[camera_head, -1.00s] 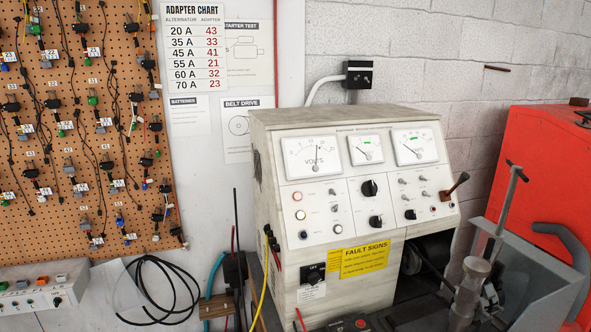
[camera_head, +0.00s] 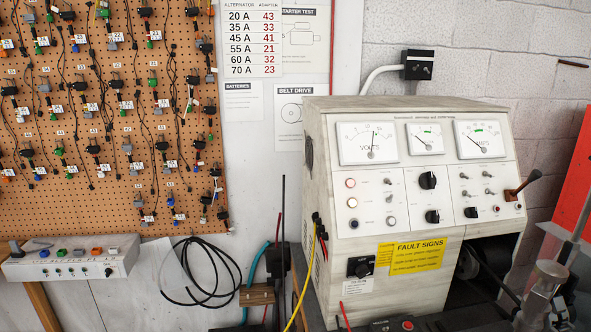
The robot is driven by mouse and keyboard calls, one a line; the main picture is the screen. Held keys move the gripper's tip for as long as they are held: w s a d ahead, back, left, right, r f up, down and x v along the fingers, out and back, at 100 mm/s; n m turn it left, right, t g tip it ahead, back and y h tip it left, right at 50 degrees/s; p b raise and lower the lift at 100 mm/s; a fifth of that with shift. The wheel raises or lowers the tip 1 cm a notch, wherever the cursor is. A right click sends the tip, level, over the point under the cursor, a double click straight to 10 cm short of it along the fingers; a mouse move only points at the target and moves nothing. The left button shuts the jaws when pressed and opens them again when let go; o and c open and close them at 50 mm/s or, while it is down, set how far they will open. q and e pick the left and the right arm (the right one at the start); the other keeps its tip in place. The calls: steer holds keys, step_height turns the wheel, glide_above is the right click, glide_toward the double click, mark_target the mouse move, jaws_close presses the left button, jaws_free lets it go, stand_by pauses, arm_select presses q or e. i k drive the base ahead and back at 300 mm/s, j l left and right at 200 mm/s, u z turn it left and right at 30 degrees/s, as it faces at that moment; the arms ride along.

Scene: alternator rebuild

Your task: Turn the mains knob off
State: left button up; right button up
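The cream test bench (camera_head: 318,180) stands right of centre, with dials and controls on its front. A black knob (camera_head: 360,267) sits on a dark square plate low on the bench's left front, above a small white label. Its marks are too small to read. Two more black knobs, an upper one (camera_head: 428,180) and a lower one (camera_head: 432,216), are on the middle panel. A black switch box (camera_head: 418,65) is on the wall above the bench. I cannot tell for certain which one is the mains knob. Neither of my grippers is in view.
A pegboard (camera_head: 120,215) with hanging adapter leads covers the left wall. A white switch box (camera_head: 75,258) is below it. Black cable loops (camera_head: 205,270) hang beside the bench. A brown-handled lever (camera_head: 524,184) sticks out at the bench's right. Metal equipment and a red cabinet stand farther right.

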mark_target(362, 271)
steer(key=k+l+z, duration=0.2)
steer(key=z, duration=0.2)
steer(key=k+l+z, duration=0.4)
steer(key=i+j, duration=0.1)
